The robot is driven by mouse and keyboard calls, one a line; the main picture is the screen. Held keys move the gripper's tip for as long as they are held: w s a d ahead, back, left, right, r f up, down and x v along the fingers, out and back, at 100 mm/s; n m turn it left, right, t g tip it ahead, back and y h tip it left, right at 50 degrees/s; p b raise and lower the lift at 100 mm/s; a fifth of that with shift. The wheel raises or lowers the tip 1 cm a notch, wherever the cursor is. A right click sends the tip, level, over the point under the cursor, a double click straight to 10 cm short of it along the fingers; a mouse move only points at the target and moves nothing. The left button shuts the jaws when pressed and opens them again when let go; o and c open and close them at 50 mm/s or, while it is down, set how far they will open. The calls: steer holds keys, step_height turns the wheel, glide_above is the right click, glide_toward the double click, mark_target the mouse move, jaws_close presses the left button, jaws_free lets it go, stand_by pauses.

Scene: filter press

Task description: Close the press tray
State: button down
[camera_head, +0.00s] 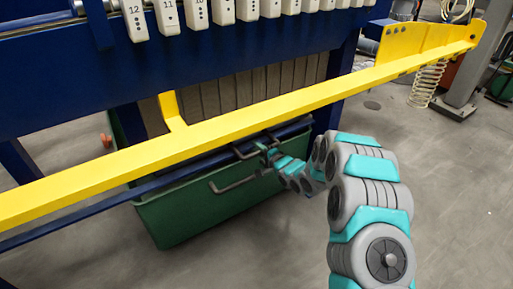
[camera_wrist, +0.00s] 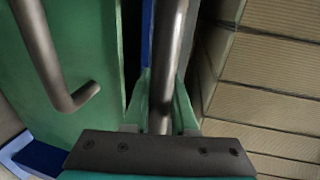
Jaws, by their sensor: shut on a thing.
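The press tray appears as a long dark blue edge (camera_head: 205,163) below the yellow bar and above a green bin (camera_head: 190,215). A dark metal handle (camera_head: 238,151) stands out at its front. My gripper (camera_head: 263,148) reaches this handle from the right. In the wrist view my gripper (camera_wrist: 162,100) is shut on the grey metal handle bar (camera_wrist: 168,50), which runs between its two teal fingers. Most of the tray's surface is hidden behind the yellow bar and the bin.
The yellow bar (camera_head: 230,124) crosses in front of the press. The green bin's own handle (camera_head: 233,184) is just below the tray; it also shows in the wrist view (camera_wrist: 50,62). Numbered white plates (camera_head: 195,12) hang above.

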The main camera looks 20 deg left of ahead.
steer(key=shift+w+d+f, duration=0.1)
steer(key=shift+w+d, duration=0.05)
steer(key=shift+d, duration=0.05)
steer(key=c, duration=1)
jaws_free()
steer(key=shift+w+d, duration=0.1)
steer(key=shift+o, duration=1.4)
steer(key=v, duration=0.7)
steer(key=shift+s+d+b, duration=0.15)
steer(key=shift+s+b, duration=0.2)
steer(key=shift+b, duration=0.1)
